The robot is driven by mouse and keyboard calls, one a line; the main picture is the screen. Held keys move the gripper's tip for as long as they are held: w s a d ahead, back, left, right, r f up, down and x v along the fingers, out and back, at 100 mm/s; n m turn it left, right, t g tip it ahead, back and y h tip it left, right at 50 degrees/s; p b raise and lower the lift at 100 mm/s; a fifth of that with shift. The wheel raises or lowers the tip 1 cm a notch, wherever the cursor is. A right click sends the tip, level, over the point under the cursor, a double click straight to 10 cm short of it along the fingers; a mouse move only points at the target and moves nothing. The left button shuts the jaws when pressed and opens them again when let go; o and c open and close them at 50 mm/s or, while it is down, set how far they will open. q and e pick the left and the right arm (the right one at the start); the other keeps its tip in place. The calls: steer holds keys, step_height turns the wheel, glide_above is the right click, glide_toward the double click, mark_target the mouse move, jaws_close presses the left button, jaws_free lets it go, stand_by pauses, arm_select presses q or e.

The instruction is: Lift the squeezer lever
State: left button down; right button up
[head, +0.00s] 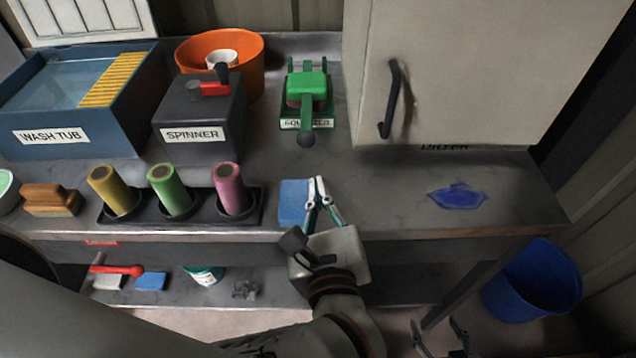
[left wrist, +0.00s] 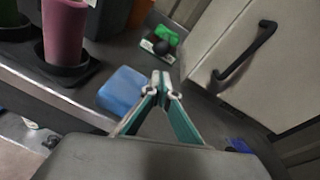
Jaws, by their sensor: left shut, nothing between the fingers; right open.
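The green squeezer (head: 307,88) stands at the back of the bench, beside the white cabinet. Its green lever (head: 306,113) points toward the front edge and ends in a dark round knob (head: 305,140) hanging over the label. The squeezer also shows small at the top of the left wrist view (left wrist: 166,34), with its knob toward me. My left gripper (head: 318,181) is shut and empty over the bench front, short of the knob and apart from it. Its closed fingertips show in the left wrist view (left wrist: 161,76). My right gripper (head: 440,332) is open, low in front of the bench.
A blue block (head: 293,202) lies beside my left fingers. Yellow, green and pink cylinders (head: 231,190) stand in a dark tray left of it. The spinner (head: 200,115) flanks the squeezer; the cabinet's dark handle (head: 391,100) juts out at right. Bench between knob and fingers is clear.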

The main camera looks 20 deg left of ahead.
arm_select(q)
steer(key=x, duration=0.8)
